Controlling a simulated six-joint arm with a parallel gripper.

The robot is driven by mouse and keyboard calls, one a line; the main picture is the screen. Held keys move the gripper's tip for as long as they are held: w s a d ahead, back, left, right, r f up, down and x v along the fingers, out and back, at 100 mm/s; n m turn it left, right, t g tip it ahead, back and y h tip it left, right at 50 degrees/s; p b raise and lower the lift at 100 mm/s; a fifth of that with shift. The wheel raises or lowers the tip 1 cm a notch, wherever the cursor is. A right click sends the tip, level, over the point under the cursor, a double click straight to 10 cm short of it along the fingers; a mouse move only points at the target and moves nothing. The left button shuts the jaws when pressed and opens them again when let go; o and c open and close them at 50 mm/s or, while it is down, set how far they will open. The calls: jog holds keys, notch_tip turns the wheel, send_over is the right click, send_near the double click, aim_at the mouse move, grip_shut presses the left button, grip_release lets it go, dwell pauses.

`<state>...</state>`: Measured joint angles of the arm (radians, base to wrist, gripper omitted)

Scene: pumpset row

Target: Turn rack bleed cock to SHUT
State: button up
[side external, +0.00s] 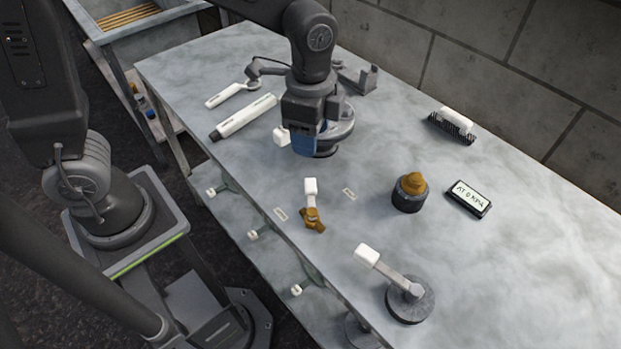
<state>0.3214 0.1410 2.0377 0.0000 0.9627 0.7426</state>
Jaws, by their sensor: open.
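A small brass cock (313,222) with a white-ended handle (311,187) sits on the grey bench near its front edge. Small label plates lie to its left (281,214) and right (349,193); their words are too small to read. I cannot tell for certain that this is the rack bleed cock. My gripper (314,152) is open and points down, behind the brass cock and apart from it. It is above or beside a round grey base (343,130), which it partly hides. A white block-like end (282,136) shows at its left; contact is unclear.
A lever with a white grip (367,256) stands on a round base (410,301) at front right. A black knob with a brass top (409,193), a display (469,198) and a brush (452,124) are right. White tools (245,115) lie behind left.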

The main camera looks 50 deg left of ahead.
aim_at(310, 185)
jog(key=f+n, duration=0.4)
jog(key=n, duration=0.3)
jog(key=f+n, duration=0.5)
jog(key=n, duration=0.3)
jog(key=f+n, duration=0.5)
jog(key=n, duration=0.2)
jog(key=shift+w+a+n, duration=0.15)
jog(key=shift+a+n, duration=0.05)
jog(key=shift+n, duration=0.1)
jog(key=shift+r, duration=0.1)
grip_shut()
